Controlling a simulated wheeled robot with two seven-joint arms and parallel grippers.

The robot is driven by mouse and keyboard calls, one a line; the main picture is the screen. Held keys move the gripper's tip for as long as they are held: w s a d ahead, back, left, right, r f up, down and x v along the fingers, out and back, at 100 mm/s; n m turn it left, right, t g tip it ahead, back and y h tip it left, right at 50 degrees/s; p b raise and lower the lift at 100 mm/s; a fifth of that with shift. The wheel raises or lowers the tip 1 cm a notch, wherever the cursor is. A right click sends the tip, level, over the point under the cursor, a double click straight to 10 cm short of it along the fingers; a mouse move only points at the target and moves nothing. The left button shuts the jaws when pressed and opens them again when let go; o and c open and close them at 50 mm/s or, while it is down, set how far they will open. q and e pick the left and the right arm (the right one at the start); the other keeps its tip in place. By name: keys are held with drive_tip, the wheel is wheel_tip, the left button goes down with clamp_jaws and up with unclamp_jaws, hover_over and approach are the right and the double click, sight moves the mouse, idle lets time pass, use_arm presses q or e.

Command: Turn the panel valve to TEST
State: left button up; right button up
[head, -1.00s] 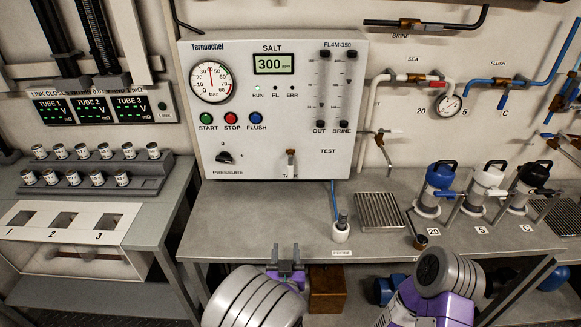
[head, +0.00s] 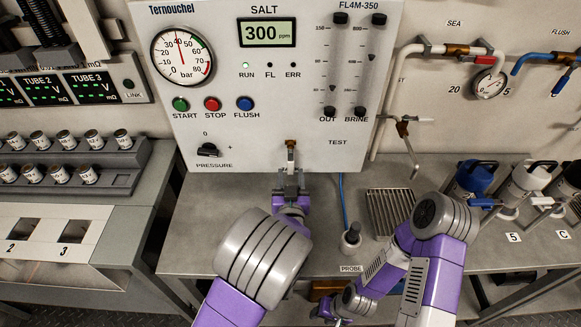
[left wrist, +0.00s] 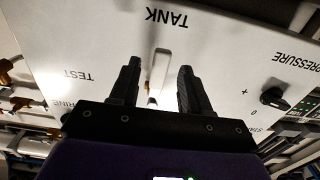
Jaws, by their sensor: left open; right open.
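The panel valve (head: 291,155) is a brass fitting with a pale lever that hangs straight down, away from the TEST label (head: 338,142) on its right. My left gripper (head: 290,183) is open just below and in front of the lever. In the left wrist view the open fingers (left wrist: 158,78) stand on either side of the pale lever (left wrist: 160,68), with a gap on each side. The lever points towards the TANK label (left wrist: 166,17). My right gripper (head: 325,311) is low at the bottom edge, away from the panel, small and partly hidden.
The pressure knob (head: 207,150) is left of the valve on the panel. On the bench stand a probe in a white holder (head: 351,242), with a blue cable, and a drain grate (head: 392,212). Blue and white canisters stand at right; a vial rack (head: 75,165) is at left.

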sight(291, 171)
use_arm(q)
drive_tip(key=shift+w, duration=1.75)
drive_tip(key=shift+c, duration=0.3)
clamp_jaws()
